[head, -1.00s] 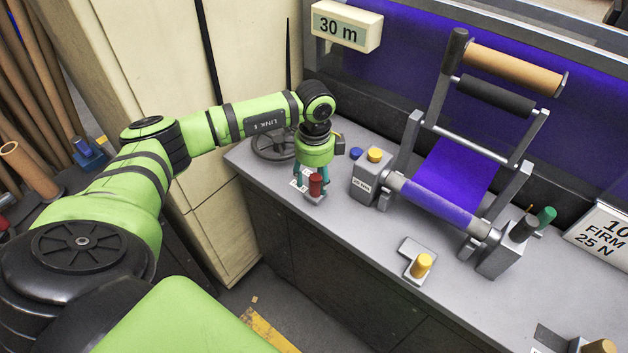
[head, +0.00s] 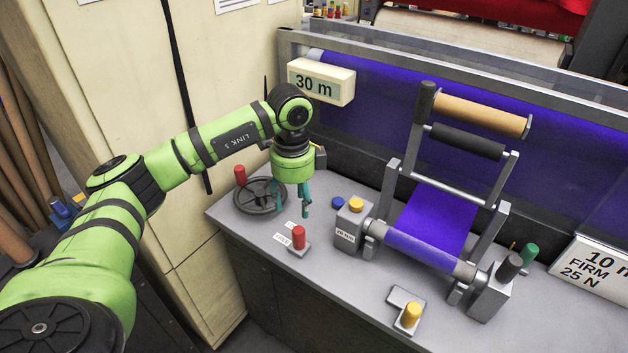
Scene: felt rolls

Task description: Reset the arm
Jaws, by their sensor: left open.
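My left arm (head: 180,163) comes in from the left and reaches over the grey bench. My left gripper (head: 304,207) points down with its teal fingers apart and nothing between them. It hangs above the bench, beyond a red peg (head: 298,237) that stands on a small grey base. The gripper appears apart from the peg. A dark handwheel (head: 262,198) with a red knob (head: 240,174) lies to the left of the gripper. My right gripper does not show.
The roller machine (head: 430,222) with purple felt stands right of the gripper; its grey block (head: 350,228) has yellow and blue buttons. A yellow peg (head: 411,315) stands near the front edge. A "30 m" display (head: 321,82) hangs behind the arm. Bench between the pegs is clear.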

